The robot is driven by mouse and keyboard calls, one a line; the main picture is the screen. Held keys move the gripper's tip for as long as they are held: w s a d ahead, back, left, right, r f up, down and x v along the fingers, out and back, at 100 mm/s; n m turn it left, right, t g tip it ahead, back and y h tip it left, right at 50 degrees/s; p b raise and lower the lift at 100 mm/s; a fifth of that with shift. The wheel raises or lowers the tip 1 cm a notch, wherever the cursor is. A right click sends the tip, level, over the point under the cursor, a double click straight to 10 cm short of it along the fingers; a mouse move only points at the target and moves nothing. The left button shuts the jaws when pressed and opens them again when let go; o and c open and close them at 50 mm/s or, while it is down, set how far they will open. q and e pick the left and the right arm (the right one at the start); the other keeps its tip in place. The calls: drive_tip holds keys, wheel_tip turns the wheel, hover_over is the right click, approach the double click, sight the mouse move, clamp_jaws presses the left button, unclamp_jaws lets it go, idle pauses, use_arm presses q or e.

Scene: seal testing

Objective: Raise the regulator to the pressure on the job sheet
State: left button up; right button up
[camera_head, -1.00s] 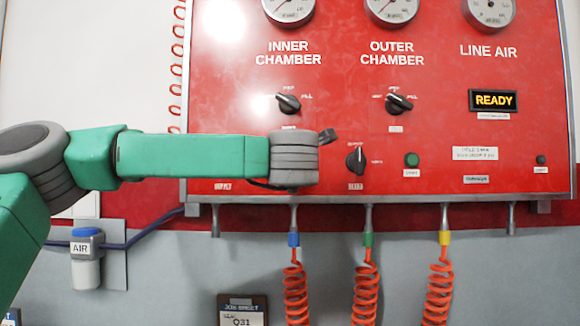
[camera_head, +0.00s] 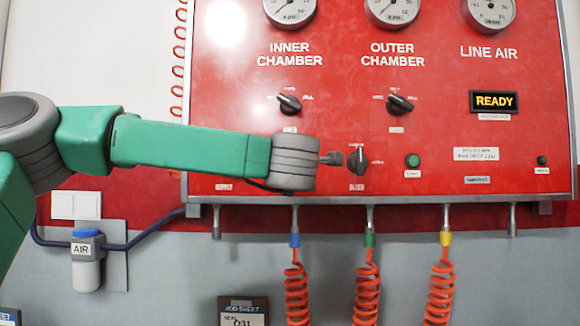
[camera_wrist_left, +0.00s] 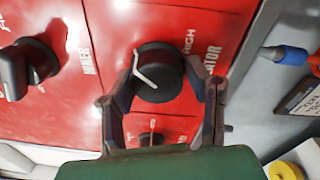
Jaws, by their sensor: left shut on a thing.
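The black regulator knob (camera_wrist_left: 162,75), with a white pointer mark, shows in the wrist view on the red panel beside the words "HIGH" and "…ATOR". My left gripper (camera_wrist_left: 166,80) has a finger on each side of it and is shut on it. In the head view my left wrist hides the knob and most of the gripper. The job sheet (camera_head: 243,310) is on a board at the bottom edge, reading "031"; its lower part is cut off. The line air gauge (camera_head: 490,12) is cut off at the top and its reading is unclear. My right gripper is not in view.
The red panel (camera_head: 440,120) carries an inner chamber knob (camera_head: 289,104), an outer chamber knob (camera_head: 399,104), a bleed knob (camera_head: 357,159) right of my wrist, a green button (camera_head: 412,160) and a lit READY display (camera_head: 493,100). Orange coiled hoses (camera_head: 366,290) hang below.

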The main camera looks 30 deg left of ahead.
use_arm(q)
drive_tip(key=shift+r, duration=0.2)
drive_tip(key=o, duration=1.1)
drive_tip(key=shift+f, duration=0.1)
drive_tip(key=v, duration=1.2)
drive_tip(key=shift+w+d+f, duration=0.1)
drive_tip(key=shift+w+f, duration=0.05)
